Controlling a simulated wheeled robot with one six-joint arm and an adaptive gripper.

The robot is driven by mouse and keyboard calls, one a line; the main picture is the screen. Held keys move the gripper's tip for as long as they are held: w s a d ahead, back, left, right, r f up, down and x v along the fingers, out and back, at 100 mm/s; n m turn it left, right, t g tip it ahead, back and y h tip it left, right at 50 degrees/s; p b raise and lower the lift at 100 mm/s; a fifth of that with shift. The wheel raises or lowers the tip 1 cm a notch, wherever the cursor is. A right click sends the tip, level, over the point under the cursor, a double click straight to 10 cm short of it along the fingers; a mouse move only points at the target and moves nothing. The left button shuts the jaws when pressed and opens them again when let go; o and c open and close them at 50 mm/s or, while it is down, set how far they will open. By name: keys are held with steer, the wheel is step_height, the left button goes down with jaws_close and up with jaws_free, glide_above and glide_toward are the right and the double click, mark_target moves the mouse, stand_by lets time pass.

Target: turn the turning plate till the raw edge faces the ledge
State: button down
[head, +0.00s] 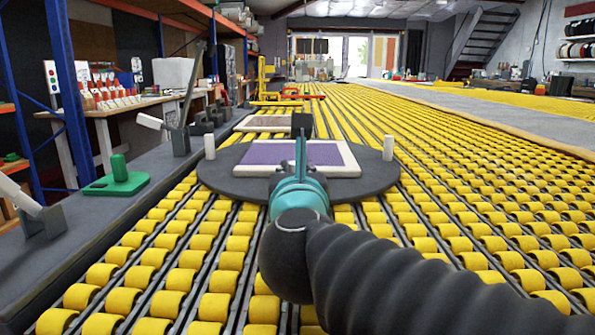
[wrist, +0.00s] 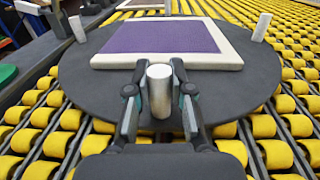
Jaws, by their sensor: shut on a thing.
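The turning plate (head: 222,178) is a dark grey disc on the rollers; it also fills the upper wrist view (wrist: 85,85). A purple rug piece (head: 290,153) with white bands along its near and right sides lies on it. At its left side the purple seems to reach the edge, with no clear white band. The ledge (head: 70,235) is the dark rail along the left. My gripper (wrist: 159,82) is shut on a white upright peg (wrist: 159,95) at the plate's near rim. In the head view my gripper (head: 300,172) hides that peg.
Two more white pegs stand on the rim, left (head: 210,147) and right (head: 388,148). A green block (head: 118,180) and grey brackets with white-tipped levers (head: 150,121) sit on the ledge. Yellow rollers (head: 480,215) surround the plate. A beige panel (head: 265,122) lies beyond it.

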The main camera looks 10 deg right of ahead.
steer(key=shift+s+r, duration=0.1)
steer(key=shift+r, duration=0.4)
steer(key=c, duration=1)
jaws_free()
steer(key=shift+s, duration=0.1)
steer(key=shift+c, duration=0.2)
steer(key=shift+f, duration=0.1)
steer(key=shift+f, duration=0.1)
steer(key=s, duration=0.2)
steer(key=s+a, duration=0.1)
steer(key=s, duration=0.5)
steer(key=shift+a, duration=0.2)
steer(key=shift+s+a, duration=0.15)
steer(key=shift+s, duration=1.7)
